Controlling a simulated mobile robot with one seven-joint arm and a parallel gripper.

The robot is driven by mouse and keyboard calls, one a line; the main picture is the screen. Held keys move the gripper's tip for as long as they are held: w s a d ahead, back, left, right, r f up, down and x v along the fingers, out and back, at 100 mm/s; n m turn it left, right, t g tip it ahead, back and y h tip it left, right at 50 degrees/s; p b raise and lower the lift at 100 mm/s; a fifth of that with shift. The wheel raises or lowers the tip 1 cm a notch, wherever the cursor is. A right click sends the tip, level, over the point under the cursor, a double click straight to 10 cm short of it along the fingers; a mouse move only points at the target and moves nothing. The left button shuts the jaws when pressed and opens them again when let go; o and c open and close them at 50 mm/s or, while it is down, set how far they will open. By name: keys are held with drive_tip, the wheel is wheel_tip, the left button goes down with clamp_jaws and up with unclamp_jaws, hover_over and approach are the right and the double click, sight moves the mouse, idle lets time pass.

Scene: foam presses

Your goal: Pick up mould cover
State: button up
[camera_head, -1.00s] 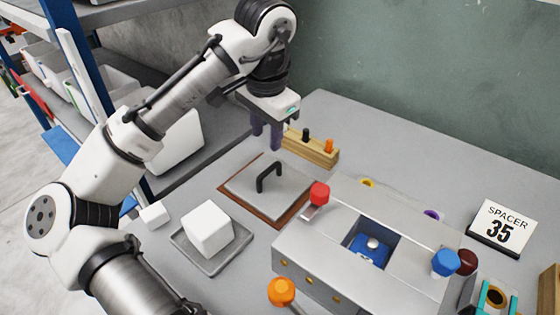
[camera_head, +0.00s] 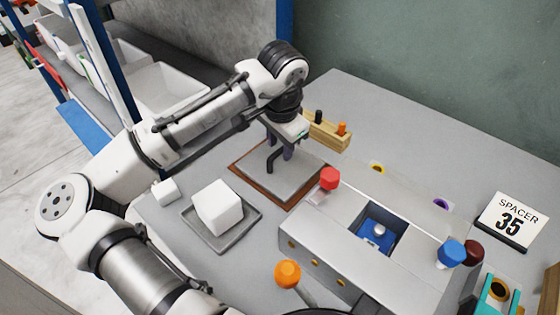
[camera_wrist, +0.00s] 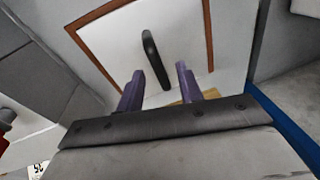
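The mould cover (camera_head: 260,178) is a flat grey plate with a black arched handle (camera_head: 272,158), lying on a brown-framed base (camera_head: 250,190) on the bench. In the wrist view the cover (camera_wrist: 115,50) and its handle (camera_wrist: 151,58) show ahead of my fingers. My gripper (camera_head: 282,153) is low over the back part of the cover, close to the handle. In the wrist view my gripper (camera_wrist: 160,82) has its two purple fingers apart with nothing between them. The handle's near end lies just beyond the gap between the fingertips. Whether the fingers touch the plate cannot be told.
A grey press box (camera_head: 345,235) with red, orange and blue knobs stands to the right. A white block (camera_head: 217,205) sits on a grey tray (camera_head: 240,238) to the left. A wooden peg block (camera_head: 325,132) is behind.

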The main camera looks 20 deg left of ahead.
sight(280, 158)
drive_tip(key=shift+w+a+f, duration=0.1)
drive_tip(key=shift+w+f, duration=0.1)
drive_tip(key=shift+f, duration=1.25)
drive_tip(key=shift+c, duration=0.5)
clamp_jaws()
